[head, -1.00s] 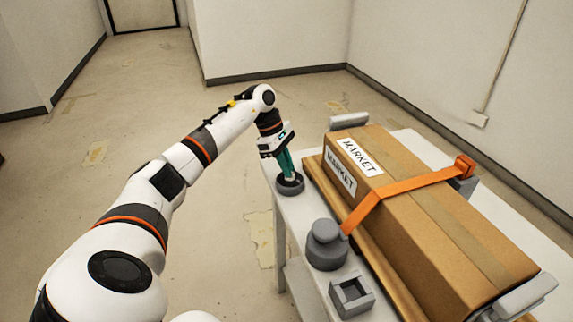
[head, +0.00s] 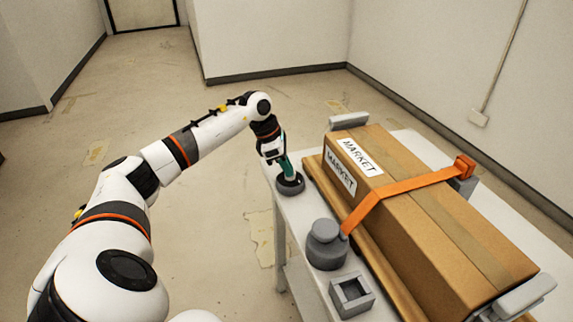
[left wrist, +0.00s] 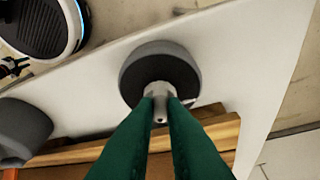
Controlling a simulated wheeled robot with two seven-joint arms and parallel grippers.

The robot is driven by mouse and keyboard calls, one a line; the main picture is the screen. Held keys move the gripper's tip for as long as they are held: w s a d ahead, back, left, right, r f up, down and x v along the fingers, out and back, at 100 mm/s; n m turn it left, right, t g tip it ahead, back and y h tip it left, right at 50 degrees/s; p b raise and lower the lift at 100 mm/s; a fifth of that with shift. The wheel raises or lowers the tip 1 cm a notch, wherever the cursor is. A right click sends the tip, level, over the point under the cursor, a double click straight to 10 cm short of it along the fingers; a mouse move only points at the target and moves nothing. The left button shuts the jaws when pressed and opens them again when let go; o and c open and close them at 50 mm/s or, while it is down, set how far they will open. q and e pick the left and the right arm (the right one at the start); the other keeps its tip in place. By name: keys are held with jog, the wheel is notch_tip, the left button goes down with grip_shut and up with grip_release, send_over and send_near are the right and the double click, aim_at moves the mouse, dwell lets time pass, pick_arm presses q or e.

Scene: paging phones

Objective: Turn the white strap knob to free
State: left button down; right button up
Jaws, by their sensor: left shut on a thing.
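A white knob (left wrist: 160,91) stands up from a dark round base (left wrist: 145,72) with a grey rim, seen in the left wrist view. An orange strap (head: 405,188) runs over the cardboard box (head: 440,225) to a grey round drum (head: 326,246). My right gripper is in neither view.
The white table (head: 305,208) carries the box on a wooden board (head: 335,203). A grey square open holder (head: 351,293) stands in front of the drum. Grey end blocks (head: 348,121) flank the box. The floor left of the table is clear.

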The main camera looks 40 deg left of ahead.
pick_arm(q)
jog(key=n+t+y, duration=0.1)
jog(key=n, duration=0.2)
jog(key=shift+s+d+n, duration=0.1)
jog(key=shift+s+n, duration=0.05)
jog(key=shift+n, duration=0.15)
jog(key=n+y, duration=0.1)
jog(key=n, duration=0.1)
jog(key=shift+d+n, duration=0.15)
jog(key=shift+n, duration=0.25)
jog(key=n+y, duration=0.1)
jog(key=n, duration=0.3)
jog(key=n+y, duration=0.1)
jog(key=n, duration=0.1)
jog(key=shift+d+y+b, duration=0.25)
jog(key=shift+y+b, duration=0.05)
jog(key=shift+b, duration=0.1)
jog(key=shift+n, duration=0.3)
jog(key=c, duration=1.5)
grip_release()
